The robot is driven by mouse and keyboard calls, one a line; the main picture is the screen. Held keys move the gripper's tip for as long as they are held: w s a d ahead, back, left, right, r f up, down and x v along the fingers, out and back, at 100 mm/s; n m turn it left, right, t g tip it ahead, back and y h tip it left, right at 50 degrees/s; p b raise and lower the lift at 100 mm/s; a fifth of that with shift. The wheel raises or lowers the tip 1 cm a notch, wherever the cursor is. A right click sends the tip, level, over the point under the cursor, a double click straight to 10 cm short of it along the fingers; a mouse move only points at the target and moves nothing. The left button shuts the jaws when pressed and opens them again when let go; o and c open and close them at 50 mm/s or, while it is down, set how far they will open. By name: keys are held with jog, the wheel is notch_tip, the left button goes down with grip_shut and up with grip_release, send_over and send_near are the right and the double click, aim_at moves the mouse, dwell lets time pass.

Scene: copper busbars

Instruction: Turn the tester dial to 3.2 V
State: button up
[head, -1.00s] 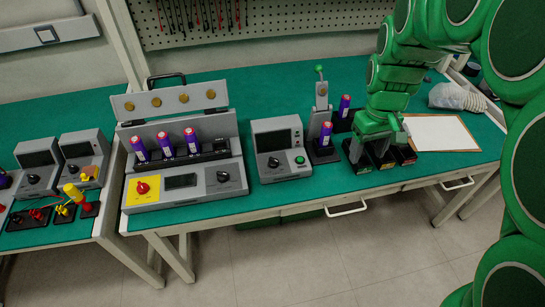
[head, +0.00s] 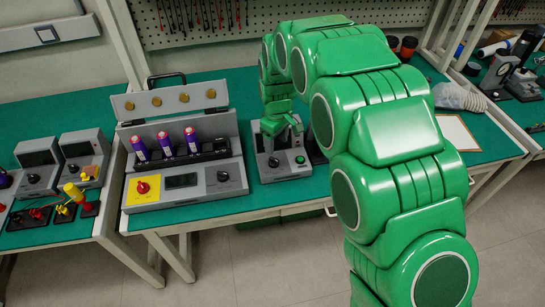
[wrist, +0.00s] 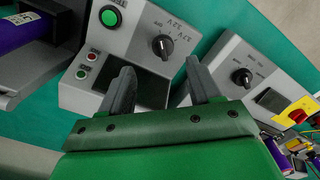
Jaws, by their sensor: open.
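The tester (head: 284,171) is a grey box with a screen, a green button (head: 300,159) and a black dial (head: 273,162). In the wrist view the dial (wrist: 163,46) has a white pointer line and voltage labels beside it; I cannot read its setting with certainty. My gripper (head: 284,127) is over the tester's upper face, partly hiding its screen. In the wrist view my gripper (wrist: 159,68) is open and empty, its fingers spread on either side of the screen. The dial lies just beyond the fingertips, apart from them.
A purple cell (wrist: 22,32) is close by in the wrist view.

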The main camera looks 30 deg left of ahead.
aim_at(273, 158)
jog(key=shift+s+a+f, duration=0.15)
jog(key=shift+a+f, duration=0.2)
jog(key=shift+a, duration=0.3)
jog(key=shift+f, duration=3.9)
jog(key=c, duration=1)
